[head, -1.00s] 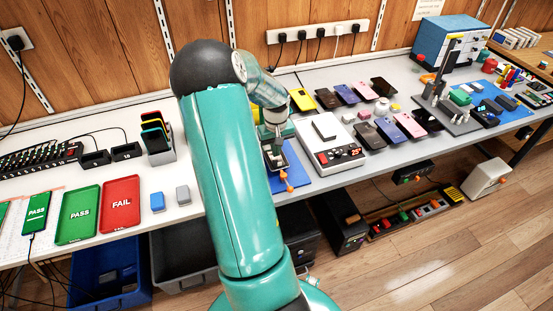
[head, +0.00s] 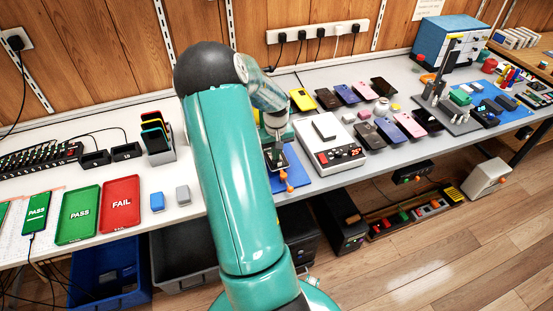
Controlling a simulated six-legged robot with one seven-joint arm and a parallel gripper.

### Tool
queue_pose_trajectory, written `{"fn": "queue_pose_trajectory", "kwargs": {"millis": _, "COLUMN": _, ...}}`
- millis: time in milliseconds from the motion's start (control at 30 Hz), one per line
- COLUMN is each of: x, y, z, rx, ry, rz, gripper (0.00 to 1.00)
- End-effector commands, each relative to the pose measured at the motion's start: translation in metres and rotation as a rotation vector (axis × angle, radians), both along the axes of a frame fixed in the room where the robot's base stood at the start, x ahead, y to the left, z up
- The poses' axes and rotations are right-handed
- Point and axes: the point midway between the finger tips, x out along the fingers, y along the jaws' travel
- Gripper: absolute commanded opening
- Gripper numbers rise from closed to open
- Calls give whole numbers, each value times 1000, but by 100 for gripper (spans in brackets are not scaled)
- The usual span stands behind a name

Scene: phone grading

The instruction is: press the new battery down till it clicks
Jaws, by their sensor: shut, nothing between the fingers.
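A phone in a dark holder (head: 283,167) lies on the blue mat (head: 307,179) near the front edge of the bench, with an orange-knobbed clamp (head: 286,177) at its front. My gripper (head: 276,160) points down over the holder, its fingertips together, at or just above the phone. My teal arm hides much of the mat's left side. The new battery is too small and too covered by my gripper to make out. I cannot tell whether the fingers touch it.
A white heating unit (head: 331,150) reading 25 stands right of the mat, with several phones beyond it. On the left are a red FAIL tray (head: 120,204), a green PASS tray (head: 77,215) and two small blocks. Bare bench shows around these blocks.

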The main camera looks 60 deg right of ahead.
Motion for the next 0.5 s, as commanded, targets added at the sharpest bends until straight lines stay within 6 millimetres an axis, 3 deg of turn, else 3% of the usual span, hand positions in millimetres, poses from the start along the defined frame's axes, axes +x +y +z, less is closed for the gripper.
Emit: {"fn": "queue_pose_trajectory", "kwargs": {"millis": 500, "x": 0, "y": 0, "z": 4, "rx": 0, "ry": 0, "rz": 0, "gripper": 0}}
